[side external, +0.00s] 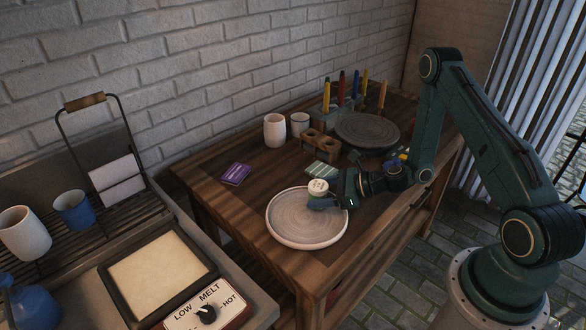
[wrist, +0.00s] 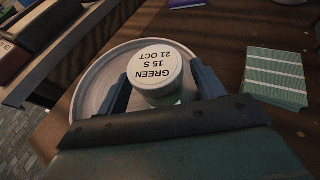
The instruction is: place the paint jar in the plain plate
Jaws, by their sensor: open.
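The paint jar (side external: 318,187) is small and white-lidded. Its lid reads "GREEN 15 S 21 OCT" in the wrist view (wrist: 155,66), with a little green on its side. The plain plate (side external: 290,225) is round, pale and rimmed, on the wooden table; it also shows in the wrist view (wrist: 92,85). The jar looks upright at the plate's back right part, inside the rim's outline. My gripper (side external: 322,202) is open, its two fingers on either side of the jar (wrist: 162,86). The jar's base is hidden, so I cannot tell whether it rests on the plate.
A wooden holder (side external: 319,146), white cups (side external: 274,130), a dark turntable (side external: 367,131) and upright coloured tools (side external: 341,88) stand farther back.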

